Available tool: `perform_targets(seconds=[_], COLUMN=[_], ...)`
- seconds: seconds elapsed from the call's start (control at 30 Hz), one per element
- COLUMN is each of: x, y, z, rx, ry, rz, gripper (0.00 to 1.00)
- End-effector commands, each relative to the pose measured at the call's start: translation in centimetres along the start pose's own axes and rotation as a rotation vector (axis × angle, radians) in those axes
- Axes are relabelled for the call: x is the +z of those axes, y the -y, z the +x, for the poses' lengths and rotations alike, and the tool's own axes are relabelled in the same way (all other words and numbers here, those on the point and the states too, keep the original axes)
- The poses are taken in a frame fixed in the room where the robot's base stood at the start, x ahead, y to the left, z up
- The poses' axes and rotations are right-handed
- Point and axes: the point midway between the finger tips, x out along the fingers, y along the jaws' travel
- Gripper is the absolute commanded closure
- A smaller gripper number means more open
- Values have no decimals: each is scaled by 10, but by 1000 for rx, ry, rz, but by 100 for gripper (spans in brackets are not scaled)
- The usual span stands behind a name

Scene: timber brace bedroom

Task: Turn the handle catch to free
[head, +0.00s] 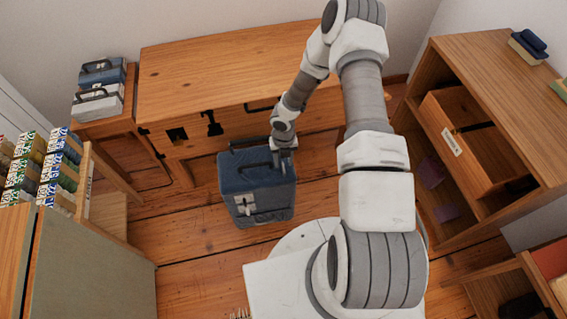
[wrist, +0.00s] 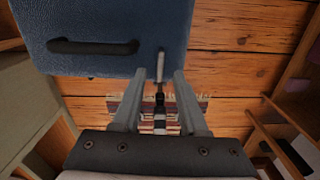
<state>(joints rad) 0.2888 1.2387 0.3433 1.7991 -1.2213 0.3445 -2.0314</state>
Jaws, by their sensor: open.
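A blue case (head: 258,188) stands in front of the wooden desk, with its lid on top and a pale latch (head: 245,206) on its near face. A dark bar handle (wrist: 92,47) lies across its top in the wrist view. A small grey lever (wrist: 161,66), which looks like the handle catch, sits near the case's edge beside the handle. My gripper (wrist: 160,78) is open, with one fingertip on each side of the lever. I cannot tell whether either finger touches it. In the head view my gripper (head: 284,150) is over the case's right rear top, and hides the catch.
The wooden desk (head: 220,65) stands behind the case. A shelf unit (head: 497,90) with a drawer is on the right. A cabinet (head: 110,250) and a rack of small boxes (head: 40,165) are on the left. Plank floor (head: 190,255) is clear left of the case.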

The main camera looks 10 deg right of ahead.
Motion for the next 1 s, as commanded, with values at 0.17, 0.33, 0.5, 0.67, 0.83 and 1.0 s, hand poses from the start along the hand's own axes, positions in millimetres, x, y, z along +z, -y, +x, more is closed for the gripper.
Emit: perform_targets(seconds=[0.17,0.33,0.5,0.67,0.83,1.0], x=[1,1,0,0,0,0], y=[1,1,1,0,0,0], z=[-50,-91,-122,-138,-141,-141], rx=[0,-1,-1,-1,-1,-1], ry=[3,2,2,1,-1,-1], rz=[3,1,1,0,0,0], gripper=[57,57,57,57,57,57])
